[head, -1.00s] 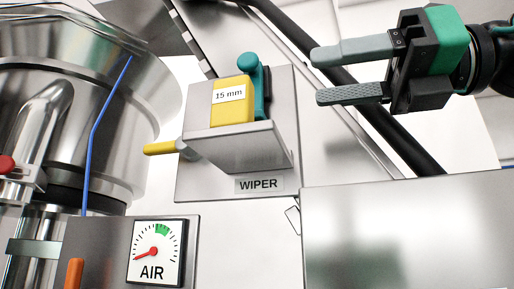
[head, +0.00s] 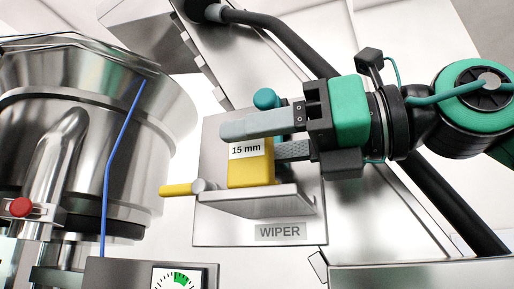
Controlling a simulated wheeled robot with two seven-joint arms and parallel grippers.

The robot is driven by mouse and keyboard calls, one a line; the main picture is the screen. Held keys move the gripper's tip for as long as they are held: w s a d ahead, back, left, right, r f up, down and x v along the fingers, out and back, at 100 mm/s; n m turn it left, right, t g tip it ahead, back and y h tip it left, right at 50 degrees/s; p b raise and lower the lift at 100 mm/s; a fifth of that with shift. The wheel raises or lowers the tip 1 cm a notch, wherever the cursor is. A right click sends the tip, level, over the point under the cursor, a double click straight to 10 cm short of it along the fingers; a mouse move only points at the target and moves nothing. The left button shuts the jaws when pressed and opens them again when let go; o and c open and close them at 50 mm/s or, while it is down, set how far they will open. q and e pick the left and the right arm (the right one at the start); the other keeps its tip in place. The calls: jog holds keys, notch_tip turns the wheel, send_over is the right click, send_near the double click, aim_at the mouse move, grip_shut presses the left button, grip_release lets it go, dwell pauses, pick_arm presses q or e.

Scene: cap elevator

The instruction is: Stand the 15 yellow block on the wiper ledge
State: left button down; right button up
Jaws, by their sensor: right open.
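The yellow block (head: 250,174), labelled "15 mm", stands upright on the grey wiper ledge (head: 262,206), above the WIPER label. My right gripper (head: 250,141) is open at the block and reaches in from the right. One finger passes across the block's upper front, and the other shows at its right side, its tip hidden behind the block. I cannot tell whether either finger touches it. My left gripper is not in view.
A teal knob (head: 266,98) rises behind the block, mostly covered by my gripper. A yellow-tipped handle (head: 177,190) sticks out left of the ledge. A steel bowl (head: 85,120) with a blue line stands left. A gauge (head: 178,278) is at the bottom.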

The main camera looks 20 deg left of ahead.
aim_at(236, 147)
jog(key=shift+w+a+r+p, duration=0.15)
jog(key=shift+a+p, duration=0.4)
jog(key=shift+a, duration=0.65)
jog(key=shift+a+f, duration=0.2)
jog(key=shift+a, duration=0.25)
jog(key=shift+d, duration=0.15)
jog(key=shift+c, duration=1.1)
grip_shut()
jog(key=shift+r, duration=0.1)
